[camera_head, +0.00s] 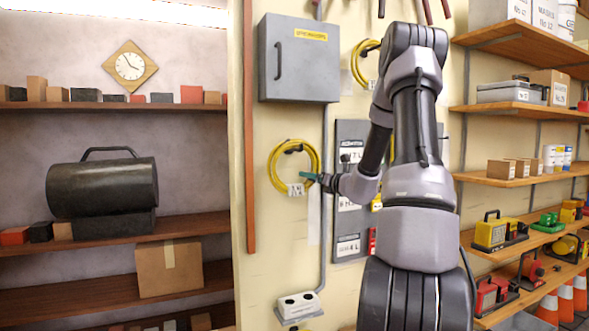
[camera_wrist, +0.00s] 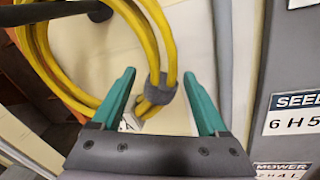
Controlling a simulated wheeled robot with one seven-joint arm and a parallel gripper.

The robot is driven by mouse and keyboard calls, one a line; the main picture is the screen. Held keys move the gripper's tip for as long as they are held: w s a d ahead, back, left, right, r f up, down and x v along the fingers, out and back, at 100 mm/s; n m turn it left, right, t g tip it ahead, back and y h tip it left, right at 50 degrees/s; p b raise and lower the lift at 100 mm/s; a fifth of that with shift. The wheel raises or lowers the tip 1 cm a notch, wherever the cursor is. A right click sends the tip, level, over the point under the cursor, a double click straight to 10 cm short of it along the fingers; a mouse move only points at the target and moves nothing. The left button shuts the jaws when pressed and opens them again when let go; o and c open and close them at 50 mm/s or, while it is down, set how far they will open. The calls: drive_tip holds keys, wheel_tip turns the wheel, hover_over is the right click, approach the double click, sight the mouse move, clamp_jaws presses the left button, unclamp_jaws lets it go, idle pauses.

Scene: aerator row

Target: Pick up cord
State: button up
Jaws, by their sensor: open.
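A coiled yellow cord (camera_head: 273,166) hangs on a dark hook on the cream wall, below a grey wall box. A pale tag (camera_head: 296,190) hangs at its lower edge. In the wrist view the cord (camera_wrist: 168,42) runs down to a grey strap (camera_wrist: 160,90) that binds its strands. My gripper (camera_head: 310,176) is at the coil's right side. In the wrist view its teal fingers (camera_wrist: 159,77) are open, one on each side of the strap and bound strands. Neither finger is clearly closed on the cord. A second yellow cord (camera_head: 358,63) hangs higher up, partly hidden by my arm.
A grey wall box (camera_head: 299,60) is above the coil. A grey panel with labels (camera_head: 348,215) is close on the right, and a vertical conduit (camera_head: 325,235) runs between. A white socket box (camera_head: 298,304) is below. Loaded shelves stand on both sides.

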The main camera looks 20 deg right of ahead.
drive_tip(key=shift+w, duration=0.15)
clamp_jaws()
idle(1.4)
